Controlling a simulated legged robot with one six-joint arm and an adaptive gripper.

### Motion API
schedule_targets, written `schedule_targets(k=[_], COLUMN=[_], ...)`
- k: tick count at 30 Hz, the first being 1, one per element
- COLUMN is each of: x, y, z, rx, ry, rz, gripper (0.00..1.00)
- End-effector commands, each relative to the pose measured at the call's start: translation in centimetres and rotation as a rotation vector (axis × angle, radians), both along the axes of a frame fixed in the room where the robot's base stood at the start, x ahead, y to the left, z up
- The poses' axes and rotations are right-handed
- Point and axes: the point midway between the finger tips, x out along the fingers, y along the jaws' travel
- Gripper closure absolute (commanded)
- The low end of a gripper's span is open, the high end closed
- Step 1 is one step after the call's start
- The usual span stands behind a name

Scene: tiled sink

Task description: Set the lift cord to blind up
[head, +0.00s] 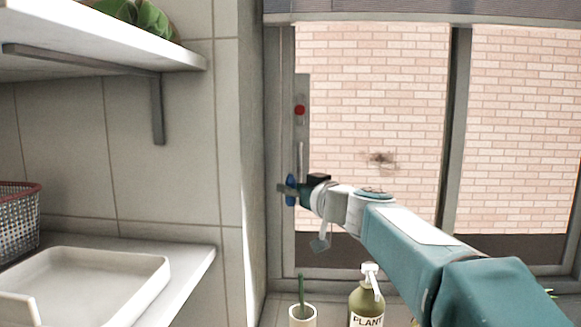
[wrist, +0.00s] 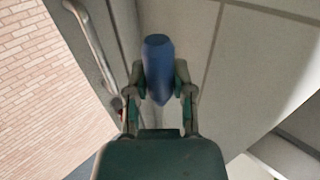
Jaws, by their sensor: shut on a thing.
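The lift cord's blue pull (head: 291,183) is at the left side of the window frame in the head view. In the wrist view the blue pull (wrist: 158,62) sits between the two fingers. My gripper (wrist: 160,88) is shut on it; in the head view my gripper (head: 288,191) is partly hidden by its own wrist. A grey strip (head: 302,85) with a red round mark (head: 299,110) runs up the frame above the pull. The blind (head: 420,9) shows as a grey band across the window's top, and the glass below is uncovered. The cord itself is hard to make out.
A metal handle (wrist: 93,40) runs beside the gripper in the wrist view. A tiled wall (head: 195,140) stands close left. A shelf (head: 110,48), a white tray (head: 90,280), a cup (head: 302,316) and a pump bottle (head: 366,300) stand around and below.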

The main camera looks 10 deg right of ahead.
Motion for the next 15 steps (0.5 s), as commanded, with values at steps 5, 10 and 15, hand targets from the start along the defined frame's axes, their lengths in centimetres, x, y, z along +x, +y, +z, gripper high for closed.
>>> schedule_targets(k=[5, 10, 15], x=[0.1, 0.1, 0.0], y=[0.0, 0.0, 0.0], z=[-4.5, -7.6, -8.6], rx=[0.000, 0.000, -0.002], ry=[0.011, 0.009, 0.006], rz=[0.001, -0.001, -0.002], gripper=[1.00, 1.00, 1.00])
